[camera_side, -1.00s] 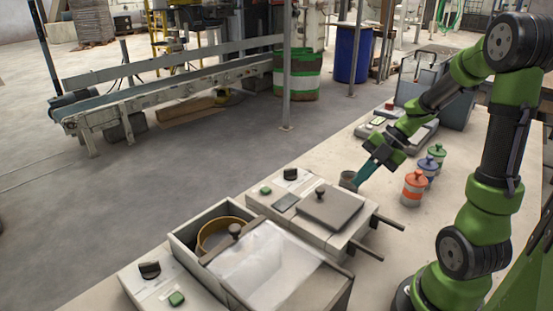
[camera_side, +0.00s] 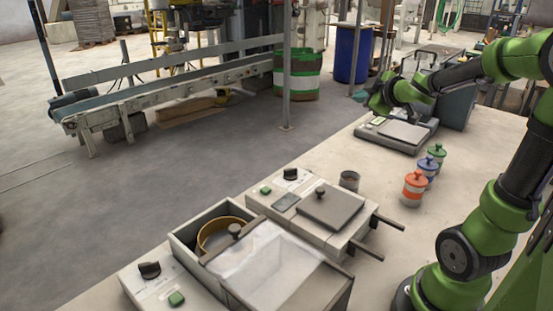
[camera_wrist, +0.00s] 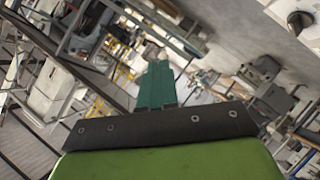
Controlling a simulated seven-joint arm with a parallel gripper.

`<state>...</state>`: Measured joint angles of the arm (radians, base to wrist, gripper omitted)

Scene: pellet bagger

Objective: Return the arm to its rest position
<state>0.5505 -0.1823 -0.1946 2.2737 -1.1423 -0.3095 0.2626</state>
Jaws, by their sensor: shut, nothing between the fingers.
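My gripper (camera_side: 358,95) is up above the far end of the bench in the side view, over and beyond the flat scale. Its teal fingers point away from the bench, toward the floor area with the blue drum. In the wrist view the teal fingers (camera_wrist: 156,84) lie together, shut with nothing between them. My arm is raised and stretched across above the right side of the bench, touching nothing that I can see.
On the bench stand a small grey cup (camera_side: 349,180), an orange jar (camera_side: 414,189), a blue jar (camera_side: 428,167), a green jar (camera_side: 437,153), a scale (camera_side: 400,133) and two lidded machines (camera_side: 318,207) (camera_side: 262,262). A grey case (camera_side: 457,106) stands behind the scale. The bench's right middle is clear.

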